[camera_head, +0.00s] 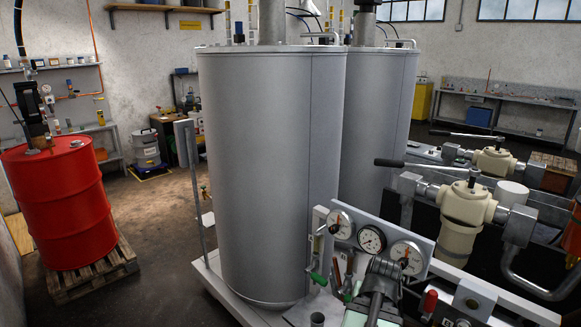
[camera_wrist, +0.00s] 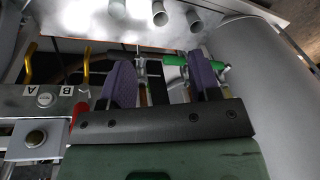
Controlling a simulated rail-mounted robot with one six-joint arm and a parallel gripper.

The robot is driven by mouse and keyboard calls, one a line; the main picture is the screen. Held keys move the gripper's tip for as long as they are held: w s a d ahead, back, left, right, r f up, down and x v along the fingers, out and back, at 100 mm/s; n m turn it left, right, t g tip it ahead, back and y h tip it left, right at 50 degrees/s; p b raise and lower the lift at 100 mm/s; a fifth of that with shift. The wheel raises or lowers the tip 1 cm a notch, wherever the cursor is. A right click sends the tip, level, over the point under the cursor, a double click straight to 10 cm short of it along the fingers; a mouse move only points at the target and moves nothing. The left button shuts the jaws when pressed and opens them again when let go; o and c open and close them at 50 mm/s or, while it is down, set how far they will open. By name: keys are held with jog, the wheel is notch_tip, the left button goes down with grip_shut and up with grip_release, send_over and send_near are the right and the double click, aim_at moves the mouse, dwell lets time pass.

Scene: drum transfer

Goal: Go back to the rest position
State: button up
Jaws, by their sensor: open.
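My gripper (camera_wrist: 160,78) shows in the wrist view with its two purple-padded fingers apart. No object is held between them. A small valve with a green handle (camera_wrist: 175,60) lies beyond the fingers, close to the right one; I cannot tell whether they touch. In the head view, the green-handled valve (camera_head: 318,278) is below the gauge panel (camera_head: 372,225). Dark mechanical parts crowd the space under the gauges there, and I cannot clearly make out my fingers among them.
Tall grey tanks (camera_head: 275,170) fill the middle. Beige valves with long levers (camera_head: 467,210) stand right. A red drum (camera_head: 62,200) sits on a wooden pallet (camera_head: 95,278) at left, with open floor between. Yellow hooks (camera_wrist: 86,72) and a plate marked A and B (camera_wrist: 45,100) are near my gripper.

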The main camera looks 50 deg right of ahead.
jog(key=w+a+n+g+y, duration=0.15)
jog(key=w+a+n, duration=0.65)
jog(key=w+a, duration=1.3)
jog(key=w+a+n, duration=0.2)
jog(key=a, duration=0.8)
jog(key=w+a+n, duration=0.3)
jog(key=a, duration=0.6)
jog(key=shift+a+n, duration=0.3)
jog(key=shift+a, duration=0.05)
jog(key=shift+w+d+f+g+h, duration=0.1)
jog(key=shift+g+h, duration=0.15)
